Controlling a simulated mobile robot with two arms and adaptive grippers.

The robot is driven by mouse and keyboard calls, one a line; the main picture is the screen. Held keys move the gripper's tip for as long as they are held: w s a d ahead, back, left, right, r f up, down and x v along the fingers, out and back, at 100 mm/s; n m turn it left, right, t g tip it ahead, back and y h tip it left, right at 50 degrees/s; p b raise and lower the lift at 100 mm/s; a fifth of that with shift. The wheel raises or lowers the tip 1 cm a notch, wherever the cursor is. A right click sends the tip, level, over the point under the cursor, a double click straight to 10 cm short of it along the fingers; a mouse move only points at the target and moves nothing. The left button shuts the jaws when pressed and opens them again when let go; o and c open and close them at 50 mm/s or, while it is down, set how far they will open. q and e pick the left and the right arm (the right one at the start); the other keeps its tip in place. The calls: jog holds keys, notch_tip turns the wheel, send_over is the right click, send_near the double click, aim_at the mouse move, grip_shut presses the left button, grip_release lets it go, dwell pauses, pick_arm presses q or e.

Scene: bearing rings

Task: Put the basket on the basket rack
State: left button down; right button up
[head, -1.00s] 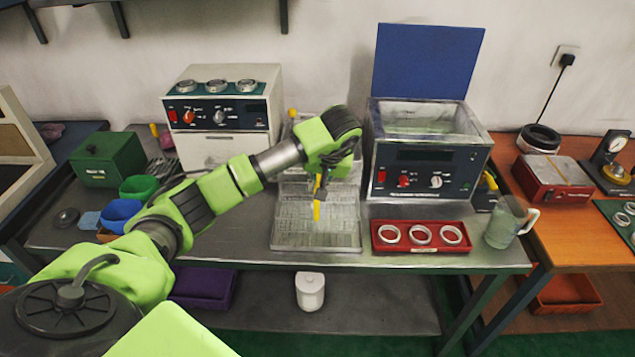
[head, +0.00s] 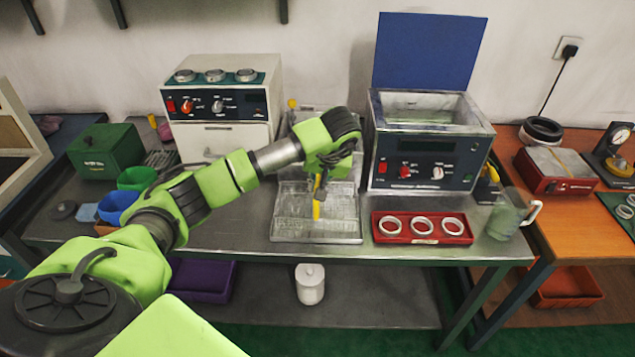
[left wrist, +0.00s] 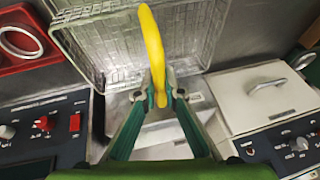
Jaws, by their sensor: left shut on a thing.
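My left gripper (head: 319,188) is shut on the yellow handle (head: 316,211) of the wire basket. In the left wrist view the fingers (left wrist: 162,97) close around the lower part of the handle (left wrist: 152,40), with wire mesh (left wrist: 100,45) beyond it. In the head view a shallow wire mesh shape (head: 290,226) lies below the gripper, near the table's front. Behind it stands a grey metal structure between the two machines, probably the basket rack, largely hidden by my arm. I cannot tell whether basket and rack touch. My right gripper is not in view.
A bath machine (head: 425,160) with a raised blue lid stands right of the gripper, and a white machine (head: 220,140) stands left. A red tray (head: 386,238) with three rings and a jug (head: 505,215) are at front right. A narrow strip of table front is clear.

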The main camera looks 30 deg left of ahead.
pick_arm(q)
jog(key=c, duration=2.1)
grip_release()
notch_tip(320, 180, up, 5)
jog(key=p, duration=0.3)
jog(key=shift+p, duration=0.3)
notch_tip(320, 180, up, 6)
jog(key=p, duration=0.4)
